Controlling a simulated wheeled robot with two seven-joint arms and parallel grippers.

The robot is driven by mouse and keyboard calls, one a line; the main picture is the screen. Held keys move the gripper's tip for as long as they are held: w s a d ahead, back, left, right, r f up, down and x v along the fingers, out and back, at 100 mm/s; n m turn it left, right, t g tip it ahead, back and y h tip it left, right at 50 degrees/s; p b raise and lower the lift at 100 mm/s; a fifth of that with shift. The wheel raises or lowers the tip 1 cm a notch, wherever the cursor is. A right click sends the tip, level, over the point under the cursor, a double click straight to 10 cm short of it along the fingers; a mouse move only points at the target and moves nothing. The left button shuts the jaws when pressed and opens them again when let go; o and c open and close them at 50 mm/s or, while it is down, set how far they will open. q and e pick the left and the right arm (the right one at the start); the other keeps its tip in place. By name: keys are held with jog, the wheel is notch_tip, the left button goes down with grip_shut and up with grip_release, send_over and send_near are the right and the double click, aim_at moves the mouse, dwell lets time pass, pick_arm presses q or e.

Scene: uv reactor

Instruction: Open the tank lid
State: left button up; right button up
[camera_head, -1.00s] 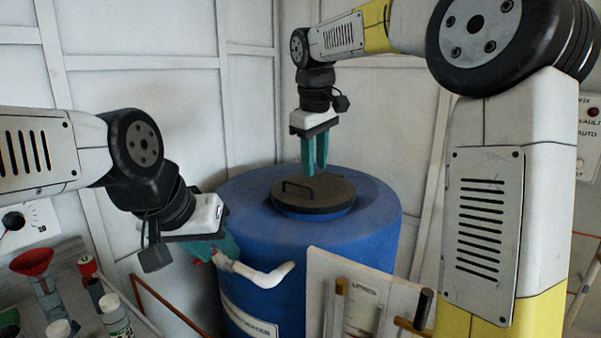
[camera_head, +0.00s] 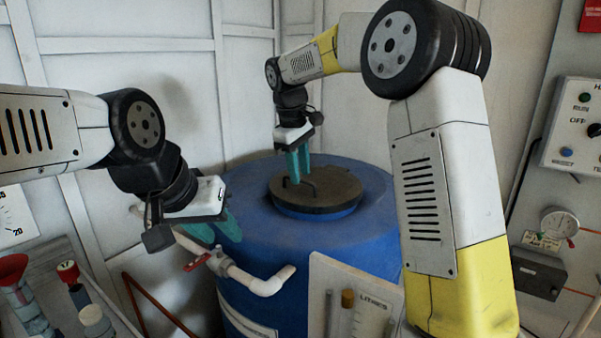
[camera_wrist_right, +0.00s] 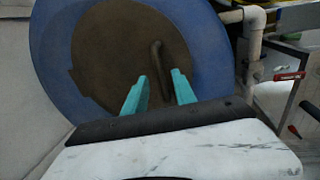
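The blue tank (camera_head: 375,235) stands in the middle of the head view, with a dark round lid (camera_head: 335,197) on its top. The lid lies flat and has a thin bar handle (camera_head: 314,186). My right gripper (camera_head: 298,180) points down with its teal fingers at the handle. In the right wrist view the fingers (camera_wrist_right: 157,80) are apart, with the handle (camera_wrist_right: 156,58) close to their tips; contact cannot be told. The lid (camera_wrist_right: 105,45) fills much of that view. My left gripper (camera_head: 222,238) is open and empty at the tank's left side, near the pipe.
A white pipe (camera_head: 262,284) with a red valve handle (camera_head: 197,263) runs along the tank's left side. A gauge panel (camera_head: 350,300) stands in front of the tank. A control box (camera_head: 575,125) is at right.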

jog(key=shift+f, duration=0.45)
grip_shut()
dwell(1.1)
